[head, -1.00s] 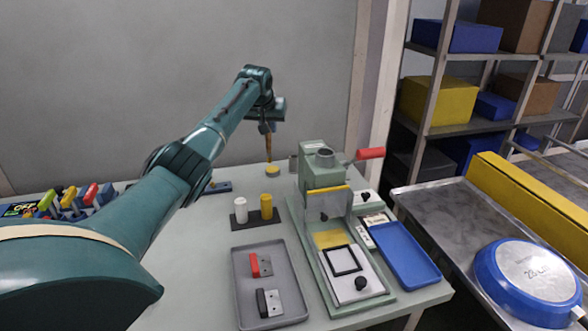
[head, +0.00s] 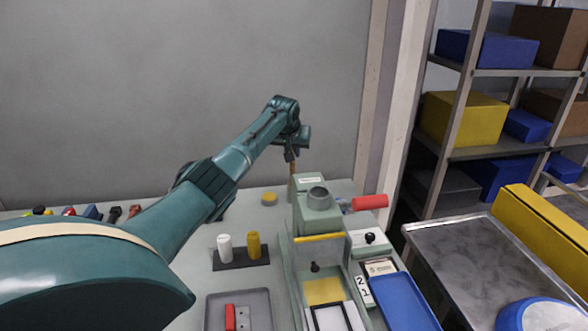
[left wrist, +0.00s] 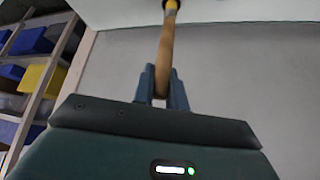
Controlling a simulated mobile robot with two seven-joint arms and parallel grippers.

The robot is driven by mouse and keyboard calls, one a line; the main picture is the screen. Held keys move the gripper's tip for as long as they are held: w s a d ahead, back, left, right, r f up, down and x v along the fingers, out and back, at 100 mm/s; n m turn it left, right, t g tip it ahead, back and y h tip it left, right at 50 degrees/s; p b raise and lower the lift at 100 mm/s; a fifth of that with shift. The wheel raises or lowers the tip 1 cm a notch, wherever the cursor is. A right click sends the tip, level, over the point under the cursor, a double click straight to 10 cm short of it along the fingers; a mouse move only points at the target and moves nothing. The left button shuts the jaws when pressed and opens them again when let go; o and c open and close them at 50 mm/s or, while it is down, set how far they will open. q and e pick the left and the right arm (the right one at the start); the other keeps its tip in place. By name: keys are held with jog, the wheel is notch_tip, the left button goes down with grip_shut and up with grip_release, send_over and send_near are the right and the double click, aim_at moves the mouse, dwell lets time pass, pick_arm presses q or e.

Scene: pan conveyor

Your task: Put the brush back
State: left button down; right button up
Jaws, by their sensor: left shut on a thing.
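My left gripper (head: 291,152) is shut on the brush, high beyond the green press. The brush's wooden handle (head: 292,167) hangs down below the fingers, and its lower end is lost at the press's back left corner. In the left wrist view the fingers (left wrist: 162,88) grip the wooden handle (left wrist: 166,50). A yellow band (left wrist: 171,5) shows at the top edge; the bristles are out of view. I cannot tell whether the brush touches anything. My right gripper is not in view.
The green press (head: 318,215) with a red handle (head: 370,202) stands close to the brush. A yellow disc (head: 269,199) lies left of it. White (head: 225,246) and yellow (head: 254,245) cylinders stand nearer. A blue tray (head: 402,302) lies right of the press.

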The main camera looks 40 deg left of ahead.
aim_at(293, 165)
pick_arm(q)
jog(key=shift+f, duration=2.5)
jog(key=shift+f, duration=0.25)
jog(key=c, duration=1.4)
grip_release()
jog(key=shift+r, duration=0.1)
jog(key=shift+s+d+r+p, duration=0.1)
jog(key=shift+s+r+p, duration=0.15)
jog(key=shift+r, duration=0.35)
jog(key=v, duration=1.1)
jog(key=shift+p, duration=0.4)
jog(key=shift+w+d, duration=0.1)
